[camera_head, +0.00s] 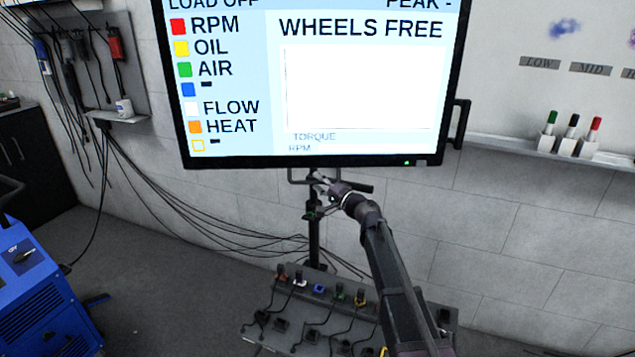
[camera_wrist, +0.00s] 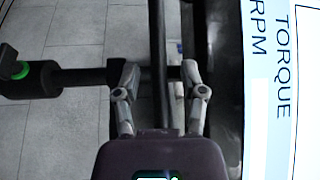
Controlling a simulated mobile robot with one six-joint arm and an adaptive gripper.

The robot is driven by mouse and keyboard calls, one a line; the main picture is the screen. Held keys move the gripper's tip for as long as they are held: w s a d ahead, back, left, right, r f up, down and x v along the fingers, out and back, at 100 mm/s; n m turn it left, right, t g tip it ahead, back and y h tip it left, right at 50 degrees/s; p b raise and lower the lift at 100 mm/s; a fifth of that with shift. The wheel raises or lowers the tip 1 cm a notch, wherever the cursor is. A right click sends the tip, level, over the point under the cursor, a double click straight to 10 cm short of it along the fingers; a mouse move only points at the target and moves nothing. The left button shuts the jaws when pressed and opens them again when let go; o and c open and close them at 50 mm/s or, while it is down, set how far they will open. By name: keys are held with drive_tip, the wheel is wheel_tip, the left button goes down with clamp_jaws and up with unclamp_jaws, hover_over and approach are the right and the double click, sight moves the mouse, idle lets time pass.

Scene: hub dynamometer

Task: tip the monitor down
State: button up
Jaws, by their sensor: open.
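The monitor (camera_head: 310,90) is large and lit, reading "WHEELS FREE", and stands on a dark pole (camera_head: 314,240). A thin dark handle bar (camera_head: 297,182) hangs under its lower edge. My gripper (camera_head: 322,186) is just below that edge, at the bar. In the wrist view, my gripper (camera_wrist: 160,75) is open, with one finger on each side of the dark bar (camera_wrist: 157,35); I cannot tell whether either touches it. The monitor's screen edge (camera_wrist: 265,90) fills the right side there. A dark knob with a green ring (camera_wrist: 40,75) lies left of the fingers.
A grey panel (camera_head: 250,325) with several coloured plugs and cables sits at the pole's foot. Another handle (camera_head: 460,125) is on the monitor's right side. A blue machine (camera_head: 30,290) stands at lower left. Markers (camera_head: 571,135) stand on the right wall ledge.

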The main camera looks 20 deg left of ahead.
drive_tip(key=shift+a, duration=0.15)
clamp_jaws()
drive_tip(key=shift+w, duration=0.15)
